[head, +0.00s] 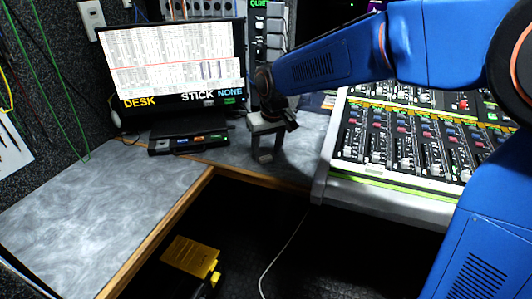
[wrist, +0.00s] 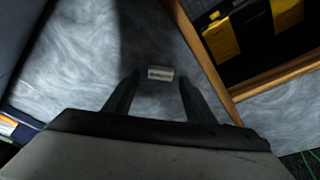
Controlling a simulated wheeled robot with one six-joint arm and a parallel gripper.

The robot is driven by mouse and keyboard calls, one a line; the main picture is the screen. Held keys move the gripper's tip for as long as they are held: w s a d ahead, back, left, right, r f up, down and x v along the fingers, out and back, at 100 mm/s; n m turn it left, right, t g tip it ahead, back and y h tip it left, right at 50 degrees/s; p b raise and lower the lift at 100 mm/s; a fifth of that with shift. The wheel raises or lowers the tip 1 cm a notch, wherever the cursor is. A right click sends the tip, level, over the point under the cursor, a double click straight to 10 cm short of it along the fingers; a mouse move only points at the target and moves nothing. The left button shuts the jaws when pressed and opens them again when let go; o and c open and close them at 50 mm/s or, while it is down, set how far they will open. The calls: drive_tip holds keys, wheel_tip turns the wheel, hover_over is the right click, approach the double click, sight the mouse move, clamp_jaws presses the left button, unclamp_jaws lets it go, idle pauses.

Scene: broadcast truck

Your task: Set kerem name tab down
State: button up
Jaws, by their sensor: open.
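A small pale name tab (wrist: 160,73) with a dark line of lettering lies on the grey marbled desk (wrist: 75,65), near the wooden edge strip. Its lettering is too small to read. My gripper (wrist: 159,84) is open, with one finger on each side of the tab's near end and a gap to both. Whether the tab touches the fingers' depth level cannot be told. In the head view my gripper (head: 265,150) is low over the desk's inner corner, and the tab cannot be made out there.
A monitor (head: 172,60) stands behind a dark box (head: 188,140) with coloured labels, left of my gripper. A mixing console (head: 400,150) is to the right. A yellow case (head: 192,255) lies below, in the dark opening. The left desk is clear.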

drive_tip(key=v, duration=1)
drive_tip(key=shift+r, duration=0.4)
drive_tip(key=shift+s, duration=0.25)
